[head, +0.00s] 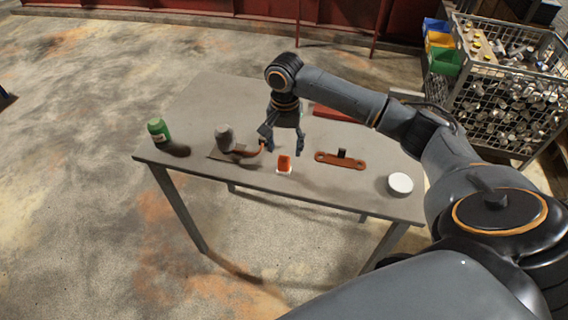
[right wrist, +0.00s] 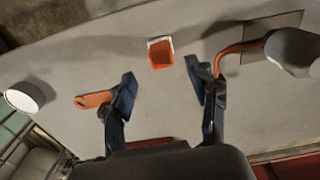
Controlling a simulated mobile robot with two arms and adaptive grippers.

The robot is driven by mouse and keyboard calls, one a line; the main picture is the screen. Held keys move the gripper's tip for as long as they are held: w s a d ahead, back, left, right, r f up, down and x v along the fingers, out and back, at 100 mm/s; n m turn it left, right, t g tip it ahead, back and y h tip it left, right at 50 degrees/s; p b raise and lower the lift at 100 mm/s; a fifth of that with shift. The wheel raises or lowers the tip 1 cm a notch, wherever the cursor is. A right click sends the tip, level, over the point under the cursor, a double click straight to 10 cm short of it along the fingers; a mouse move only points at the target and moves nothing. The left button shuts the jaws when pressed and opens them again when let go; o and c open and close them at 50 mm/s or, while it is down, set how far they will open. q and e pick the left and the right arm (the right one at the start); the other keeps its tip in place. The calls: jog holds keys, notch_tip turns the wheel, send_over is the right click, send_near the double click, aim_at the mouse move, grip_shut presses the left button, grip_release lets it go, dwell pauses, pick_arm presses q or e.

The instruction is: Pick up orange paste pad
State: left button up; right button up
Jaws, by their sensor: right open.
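The orange paste pad (head: 284,163) is a small orange block with a white edge at its base. It rests near the front edge of the grey table (head: 215,100). In the right wrist view the pad (right wrist: 161,53) shows beyond the fingertips, roughly between them. My right gripper (head: 284,146) is open and empty, pointing down just behind and above the pad. Its two fingers also show apart in the right wrist view (right wrist: 160,85). My left gripper is not in view.
A grey cylinder with a copper-coloured pipe (head: 226,138) stands left of the pad. A green bottle (head: 159,130) is at the far left. A red item (head: 333,114) lies behind. A wire crate (head: 500,85) stands beyond the table.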

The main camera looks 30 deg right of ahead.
aim_at(284, 157)
jog(key=shift+a+f+p, duration=0.15)
jog(key=shift+f+p, duration=0.5)
jog(key=shift+f, duration=2.3)
jog(key=c, duration=1.1)
